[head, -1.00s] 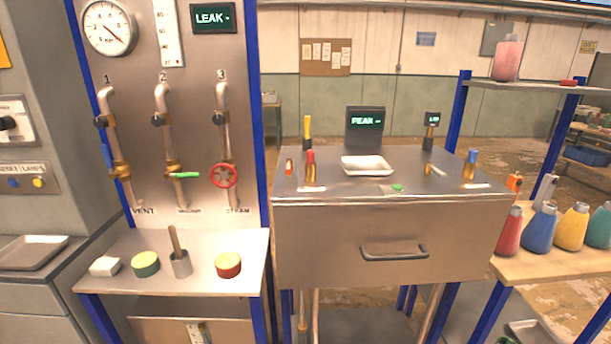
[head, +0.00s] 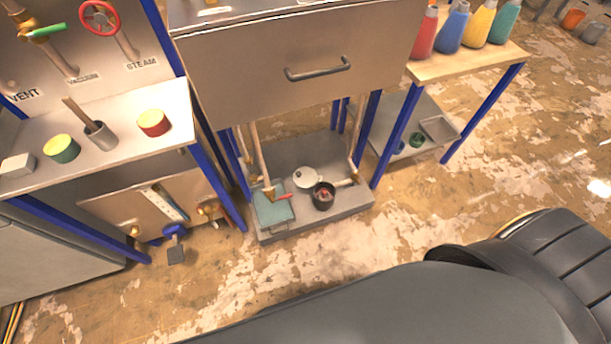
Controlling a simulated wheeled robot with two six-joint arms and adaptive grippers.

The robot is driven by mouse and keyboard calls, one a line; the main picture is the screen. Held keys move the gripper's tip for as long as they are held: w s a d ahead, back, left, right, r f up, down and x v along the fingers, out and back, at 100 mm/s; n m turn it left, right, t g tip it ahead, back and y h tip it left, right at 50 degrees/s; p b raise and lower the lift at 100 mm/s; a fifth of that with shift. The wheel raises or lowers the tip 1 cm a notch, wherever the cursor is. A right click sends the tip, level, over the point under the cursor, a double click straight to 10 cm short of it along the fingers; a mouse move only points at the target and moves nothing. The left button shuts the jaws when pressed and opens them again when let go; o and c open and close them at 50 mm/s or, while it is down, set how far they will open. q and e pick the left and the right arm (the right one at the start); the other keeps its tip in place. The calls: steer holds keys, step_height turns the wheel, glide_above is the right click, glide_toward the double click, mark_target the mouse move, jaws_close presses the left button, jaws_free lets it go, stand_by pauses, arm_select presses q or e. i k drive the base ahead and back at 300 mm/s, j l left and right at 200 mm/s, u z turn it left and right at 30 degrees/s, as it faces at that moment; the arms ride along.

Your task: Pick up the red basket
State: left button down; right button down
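I cannot make out a red basket for certain. A small dark pot (head: 323,197) with something reddish inside stands on the low grey platform (head: 350,206) under the drawer cabinet. An orange bucket-like container (head: 574,18) stands on the floor at the far upper right, too small to tell its kind. Neither of my grippers shows. Dark parts of my own body fill the bottom and lower right of the head view.
The platform also holds a teal tray (head: 272,216) and a white lid-like disc (head: 305,177). A bench (head: 170,97) stands left; a table with several coloured bottles (head: 449,27) stands right. The drawer cabinet (head: 245,66) overhangs the platform. Worn floor in front is clear.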

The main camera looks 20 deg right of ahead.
mark_target(324, 195)
steer(key=z, duration=0.85)
